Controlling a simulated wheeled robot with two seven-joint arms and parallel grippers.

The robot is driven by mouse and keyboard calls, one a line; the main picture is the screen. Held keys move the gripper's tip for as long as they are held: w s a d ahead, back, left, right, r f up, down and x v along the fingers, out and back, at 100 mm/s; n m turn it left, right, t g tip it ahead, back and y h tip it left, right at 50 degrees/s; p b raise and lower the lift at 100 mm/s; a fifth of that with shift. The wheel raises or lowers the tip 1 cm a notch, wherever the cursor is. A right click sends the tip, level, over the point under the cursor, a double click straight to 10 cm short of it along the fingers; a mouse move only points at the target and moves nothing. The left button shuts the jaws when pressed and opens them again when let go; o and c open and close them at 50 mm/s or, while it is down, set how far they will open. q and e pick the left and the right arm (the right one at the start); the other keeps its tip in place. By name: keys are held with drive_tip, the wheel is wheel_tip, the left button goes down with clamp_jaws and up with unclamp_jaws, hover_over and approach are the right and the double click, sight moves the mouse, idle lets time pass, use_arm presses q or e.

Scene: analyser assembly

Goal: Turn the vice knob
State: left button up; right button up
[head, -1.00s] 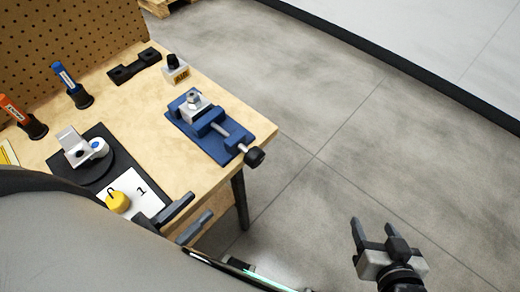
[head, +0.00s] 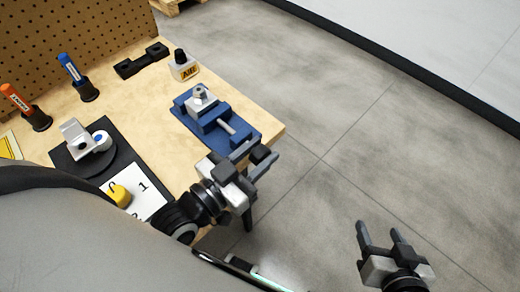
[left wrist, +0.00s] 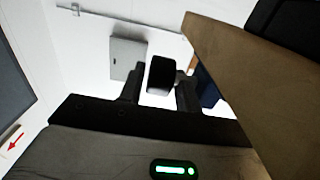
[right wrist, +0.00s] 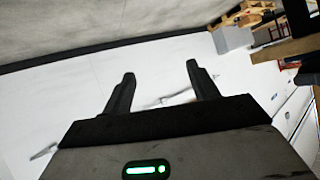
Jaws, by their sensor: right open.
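The blue vice (head: 206,123) sits at the right edge of the wooden table, with a bolted block clamped in its jaws. Its black knob (head: 262,153) sticks out past the table's front-right edge. My left gripper (head: 257,160) is at the knob, its fingers to either side of it. In the left wrist view the dark knob (left wrist: 160,74) shows between the two fingertips, with gaps beside it, so the gripper looks open around it. My right gripper (head: 382,236) is open and empty over the floor, right of the table; its spread fingers (right wrist: 160,82) show in the right wrist view.
On the table (head: 165,90) are a black bracket (head: 141,60), a small labelled block (head: 183,65), a round black fixture (head: 88,150), a yellow knob on a numbered card (head: 148,197), and orange (head: 17,99) and blue markers (head: 70,68) in holders. Floor right of the table is clear.

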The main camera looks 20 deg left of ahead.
use_arm(q)
drive_tip(key=shift+w+d, duration=0.1)
drive_tip(key=shift+w, duration=0.15)
